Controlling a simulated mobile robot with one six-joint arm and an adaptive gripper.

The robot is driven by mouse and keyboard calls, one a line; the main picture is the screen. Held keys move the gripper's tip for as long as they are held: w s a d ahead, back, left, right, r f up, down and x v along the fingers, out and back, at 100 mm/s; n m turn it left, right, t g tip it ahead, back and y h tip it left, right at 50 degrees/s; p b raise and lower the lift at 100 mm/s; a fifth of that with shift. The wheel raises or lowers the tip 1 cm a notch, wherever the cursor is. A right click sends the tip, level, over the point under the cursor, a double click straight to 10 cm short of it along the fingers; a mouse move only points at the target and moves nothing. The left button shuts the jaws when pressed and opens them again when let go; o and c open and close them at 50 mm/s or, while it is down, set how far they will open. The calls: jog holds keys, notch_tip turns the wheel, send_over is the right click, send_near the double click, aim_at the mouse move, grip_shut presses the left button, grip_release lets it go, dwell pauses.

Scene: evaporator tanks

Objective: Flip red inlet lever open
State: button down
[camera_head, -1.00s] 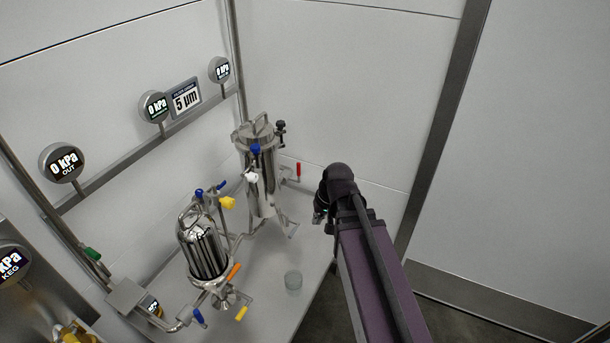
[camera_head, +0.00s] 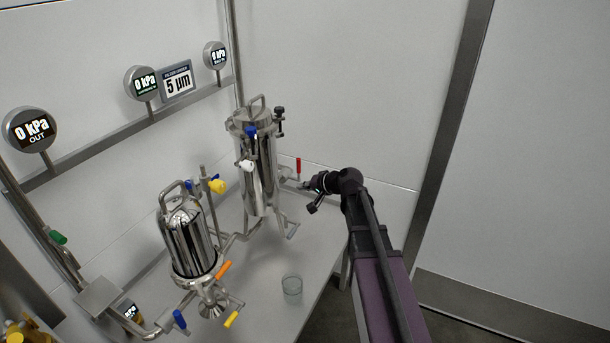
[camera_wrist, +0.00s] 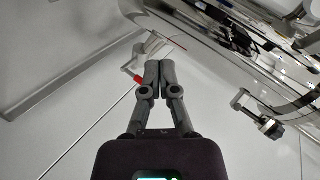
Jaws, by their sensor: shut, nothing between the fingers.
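The red inlet lever (camera_head: 298,167) stands upright on the pipe at the right of the tall steel tank (camera_head: 258,170). In the wrist view its red handle (camera_wrist: 138,79) shows just left of the fingers, partly hidden. My gripper (camera_head: 305,186) points left toward the pipe, close beside and slightly below the lever in the head view. In the wrist view my gripper (camera_wrist: 159,64) has its two fingertips together with nothing between them. I cannot tell whether a finger touches the lever.
A shorter steel tank (camera_head: 189,240) with orange, yellow and blue levers stands at front left. A clear glass (camera_head: 292,288) is on the white table (camera_head: 265,310). Gauges line the wall at left. The area right of the tall tank is mostly bare wall.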

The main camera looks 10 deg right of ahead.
jog(key=w+d+f+m+t+b, duration=0.2)
jog(key=w+d+m+t+b, duration=0.2)
jog(key=w+b, duration=0.3)
jog(key=w+d+f+m+t+h+b, duration=0.1)
jog(key=w+d+f+m+t+b, duration=0.2)
jog(key=w+d+b, duration=0.4)
jog(key=shift+w+f+m+t, duration=0.25)
jog(key=shift+m+t, duration=0.35)
jog(key=shift+m, duration=0.3)
jog(key=shift+a, duration=0.1)
jog(key=x, duration=1)
jog(key=shift+s+a+f, duration=0.1)
jog(key=shift+s+a, duration=1.3)
